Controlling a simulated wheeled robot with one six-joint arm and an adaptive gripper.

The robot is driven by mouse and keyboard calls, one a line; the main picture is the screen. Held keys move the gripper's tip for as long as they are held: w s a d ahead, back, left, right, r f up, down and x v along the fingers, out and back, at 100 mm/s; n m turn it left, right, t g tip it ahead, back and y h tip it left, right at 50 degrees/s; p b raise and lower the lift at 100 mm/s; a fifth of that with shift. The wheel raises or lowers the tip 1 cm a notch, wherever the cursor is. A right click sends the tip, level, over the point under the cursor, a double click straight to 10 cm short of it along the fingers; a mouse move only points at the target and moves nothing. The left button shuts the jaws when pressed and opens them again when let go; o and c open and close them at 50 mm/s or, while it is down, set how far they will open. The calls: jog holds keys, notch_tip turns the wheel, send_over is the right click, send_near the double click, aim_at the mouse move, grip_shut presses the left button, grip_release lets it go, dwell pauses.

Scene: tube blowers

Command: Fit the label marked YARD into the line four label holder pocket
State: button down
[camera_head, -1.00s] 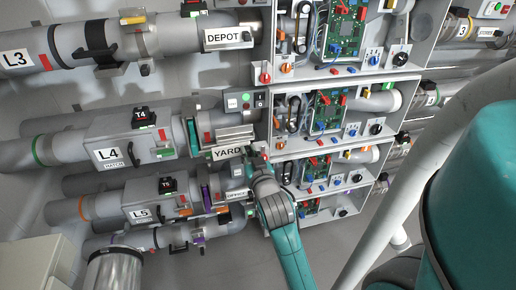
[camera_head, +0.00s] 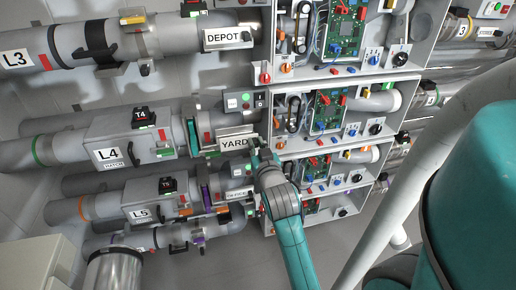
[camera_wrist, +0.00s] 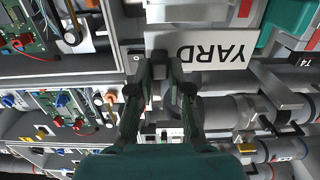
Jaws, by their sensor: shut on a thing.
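The white label marked YARD (camera_head: 234,143) is at the end of the L4 pipe in the head view. It shows upside down in the wrist view (camera_wrist: 215,52). My gripper (camera_head: 257,153) is shut on the label's right end as the head view shows it; its fingers (camera_wrist: 160,72) pinch that end in the wrist view. The grey line four label holder (camera_head: 238,130) is just behind and above the label, and a pale strip of it (camera_wrist: 192,12) shows in the wrist view. I cannot tell whether label and holder touch.
The DEPOT label (camera_head: 228,38) sits in a holder on line three above. Another label (camera_head: 238,194) is on line five below. Open cabinets with circuit boards (camera_head: 327,108) stand close on the right. A small box with buttons (camera_head: 240,102) is above the holder.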

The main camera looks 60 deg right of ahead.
jog(key=shift+w+d+f, duration=0.45)
jog(key=shift+w+d, duration=0.5)
jog(key=shift+d, duration=0.15)
jog(key=shift+w+d+f, duration=0.45)
jog(key=shift+w+d, duration=0.55)
jog(key=shift+d, duration=0.15)
jog(key=shift+w+d+f, duration=0.45)
jog(key=shift+w+d, duration=0.5)
jog(key=shift+d, duration=0.15)
jog(key=shift+f, duration=0.3)
jog(key=c, duration=1)
grip_release()
jog(key=shift+s+a, duration=0.1)
jog(key=v, duration=1.1)
jog(key=shift+s+a, duration=0.25)
jog(key=shift+s, duration=0.05)
